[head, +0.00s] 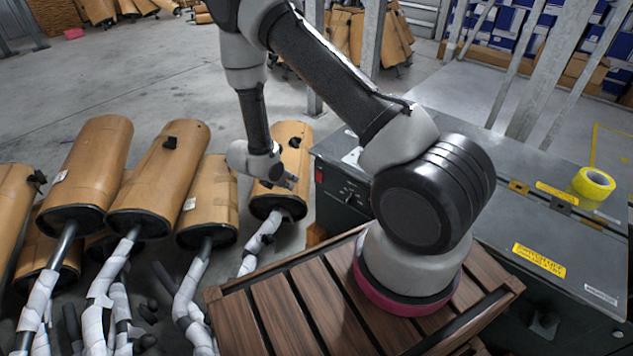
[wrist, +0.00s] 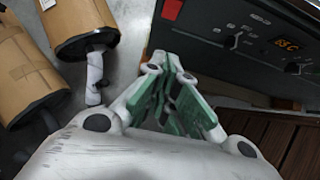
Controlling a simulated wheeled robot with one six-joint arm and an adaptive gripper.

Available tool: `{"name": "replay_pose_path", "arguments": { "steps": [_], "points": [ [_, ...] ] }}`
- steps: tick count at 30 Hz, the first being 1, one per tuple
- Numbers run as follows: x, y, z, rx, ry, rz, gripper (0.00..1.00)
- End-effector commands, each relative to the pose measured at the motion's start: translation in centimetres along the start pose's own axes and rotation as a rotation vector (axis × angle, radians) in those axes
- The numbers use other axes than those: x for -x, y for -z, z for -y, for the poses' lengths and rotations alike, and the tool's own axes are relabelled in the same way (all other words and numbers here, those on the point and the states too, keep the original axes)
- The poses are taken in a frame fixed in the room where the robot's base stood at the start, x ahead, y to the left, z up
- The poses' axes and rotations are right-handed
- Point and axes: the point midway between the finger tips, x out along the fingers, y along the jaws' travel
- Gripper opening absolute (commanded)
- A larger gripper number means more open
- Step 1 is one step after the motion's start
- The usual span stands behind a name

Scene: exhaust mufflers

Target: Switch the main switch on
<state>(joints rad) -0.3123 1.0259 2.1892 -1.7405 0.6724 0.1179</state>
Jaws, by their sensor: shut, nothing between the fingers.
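A red switch-like part (head: 319,176) sits at the left end of the dark cabinet's front panel (head: 340,190). It also shows at the top of the wrist view (wrist: 172,9), partly cut off by the frame edge; I cannot tell whether it is on or off. My gripper (head: 292,182) is shut and empty, just left of the panel and apart from it in the head view. In the wrist view its green-padded fingers (wrist: 173,62) point up towards the panel, below the red part.
Cardboard-wrapped mufflers (head: 165,180) stand close on the left. A slatted wooden platform (head: 290,310) is under my arm.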

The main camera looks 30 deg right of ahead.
Motion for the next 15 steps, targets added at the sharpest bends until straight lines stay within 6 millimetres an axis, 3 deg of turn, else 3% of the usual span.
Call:
{"name": "replay_pose_path", "arguments": {
  "steps": [8,15],
  "points": [
    [-0.6,-0.1,0.1,-0.001,0.002,0.000,0.00],
    [-4.6,-0.1,0.1,-0.002,0.005,-0.001,0.00]
  ]
}}
